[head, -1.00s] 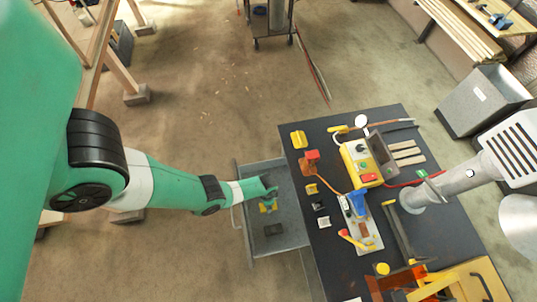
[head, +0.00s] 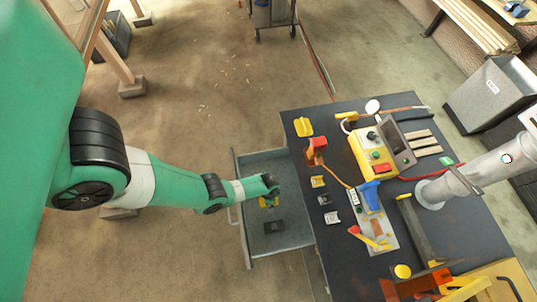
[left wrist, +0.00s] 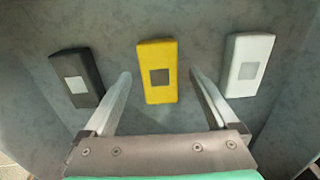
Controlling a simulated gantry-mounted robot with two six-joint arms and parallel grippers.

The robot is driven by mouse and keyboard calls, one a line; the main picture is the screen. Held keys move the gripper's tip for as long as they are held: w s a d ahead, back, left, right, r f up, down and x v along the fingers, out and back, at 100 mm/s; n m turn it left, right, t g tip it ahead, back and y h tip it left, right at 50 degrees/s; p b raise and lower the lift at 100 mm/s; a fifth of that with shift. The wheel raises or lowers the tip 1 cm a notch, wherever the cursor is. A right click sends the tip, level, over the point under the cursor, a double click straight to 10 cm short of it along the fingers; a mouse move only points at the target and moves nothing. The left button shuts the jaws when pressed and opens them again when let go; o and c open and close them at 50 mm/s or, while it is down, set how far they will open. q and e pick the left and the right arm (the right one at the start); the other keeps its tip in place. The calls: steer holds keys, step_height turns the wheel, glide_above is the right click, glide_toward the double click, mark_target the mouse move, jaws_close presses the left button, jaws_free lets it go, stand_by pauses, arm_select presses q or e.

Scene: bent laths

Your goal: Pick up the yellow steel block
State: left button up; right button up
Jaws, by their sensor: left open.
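The yellow steel block (left wrist: 157,60) lies on the grey floor of the open drawer (head: 293,238), between a black block (left wrist: 77,77) and a white block (left wrist: 248,65). Each block has a square patch on its face. My left gripper (left wrist: 157,78) is open and empty above the drawer. In the left wrist view its two fingers show on either side of the yellow block, apart from it. In the head view my left gripper (head: 271,189) hides much of the yellow block (head: 268,202) and all of the white one. My right gripper is out of view.
The drawer walls stand close around the blocks. The dark table (head: 335,240) beside the drawer carries a yellow control box (head: 366,155), a blue-handled tool (head: 371,196), small blocks and clamps. A grey jointed pipe (head: 470,180) reaches over its right side.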

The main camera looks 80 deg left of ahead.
arm_select(q)
steer(key=shift+f, duration=0.55)
steer(key=shift+r, duration=0.15)
jaws_close()
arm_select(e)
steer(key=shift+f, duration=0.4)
arm_select(q)
step_height(320, 180, up, 10)
steer(key=p, duration=1)
steer(key=shift+r, duration=0.2)
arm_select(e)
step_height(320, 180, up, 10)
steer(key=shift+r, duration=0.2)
